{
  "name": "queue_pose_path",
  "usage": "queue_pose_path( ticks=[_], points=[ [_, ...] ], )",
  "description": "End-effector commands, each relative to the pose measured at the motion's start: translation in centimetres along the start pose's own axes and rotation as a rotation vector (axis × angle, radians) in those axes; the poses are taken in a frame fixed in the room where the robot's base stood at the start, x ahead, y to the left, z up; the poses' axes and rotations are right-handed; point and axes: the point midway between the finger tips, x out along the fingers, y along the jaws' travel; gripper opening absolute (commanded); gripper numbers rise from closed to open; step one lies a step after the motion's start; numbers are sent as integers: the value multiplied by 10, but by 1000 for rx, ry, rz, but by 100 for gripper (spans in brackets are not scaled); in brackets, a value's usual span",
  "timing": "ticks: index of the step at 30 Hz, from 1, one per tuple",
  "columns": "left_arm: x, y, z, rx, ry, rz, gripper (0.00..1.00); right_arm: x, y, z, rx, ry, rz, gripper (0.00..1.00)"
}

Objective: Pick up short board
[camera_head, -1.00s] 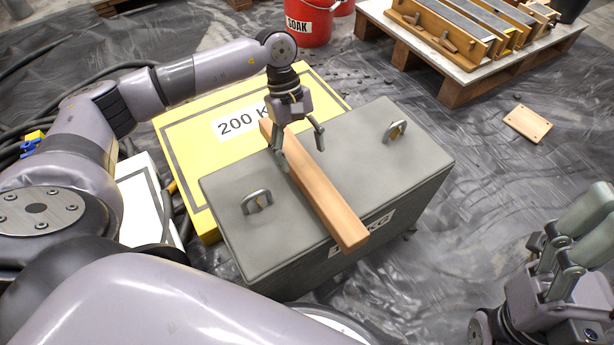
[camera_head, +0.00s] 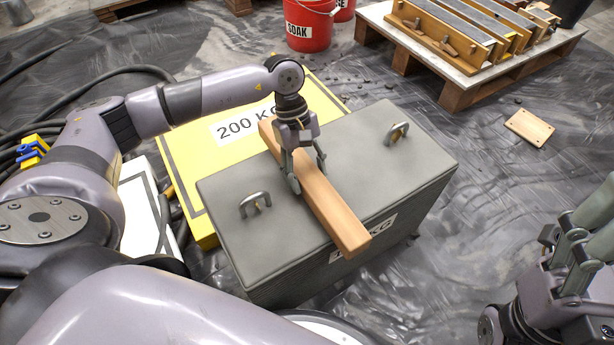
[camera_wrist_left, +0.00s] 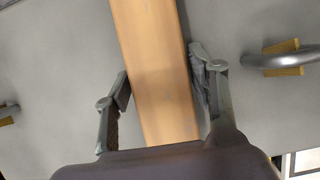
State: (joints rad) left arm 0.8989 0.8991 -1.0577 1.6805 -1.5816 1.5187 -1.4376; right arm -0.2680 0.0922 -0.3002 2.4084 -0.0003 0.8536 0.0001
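The short board (camera_head: 335,217), a plain light-brown wooden bar, lies across the top of a grey box (camera_head: 231,217), its near end jutting past the front edge. My left gripper (camera_head: 309,180) points down over the board's middle, one finger on each long side. In the left wrist view the board (camera_wrist_left: 157,65) runs between the fingertips of my left gripper (camera_wrist_left: 160,70), which lie close against both edges; they appear shut on it. The board still looks flat on the box. My right gripper (camera_head: 575,245) is at the lower right, partly cut off, away from the board.
The grey box has metal handles (camera_head: 256,203) and (camera_head: 397,133) on either side of the board. A yellow "200 KG" box (camera_head: 184,158) lies behind. A red bucket (camera_head: 309,27), a pallet with moulds (camera_head: 465,93) and a thin wooden plate (camera_head: 530,127) lie farther back.

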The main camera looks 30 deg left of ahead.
Motion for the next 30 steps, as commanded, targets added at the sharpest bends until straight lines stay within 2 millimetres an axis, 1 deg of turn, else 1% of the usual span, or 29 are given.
queue_pose_path(
  ticks=[1, 2, 22, 30],
  points=[
    [0, 0, 0, 0, 0, 0, 47, 0, 0, 0, 0, 0, 0, 66],
    [0, 0, 0, 0, 0, 0, 45, 0, 0, 0, 0, 0, 0, 66],
    [0, 0, 0, 0, 1, 0, 0, 0, 0, 0, 1, 0, 0, 66],
    [-1, 1, 0, 0, 0, 3, 0, 0, 0, 0, 0, -1, 0, 66]
  ],
)
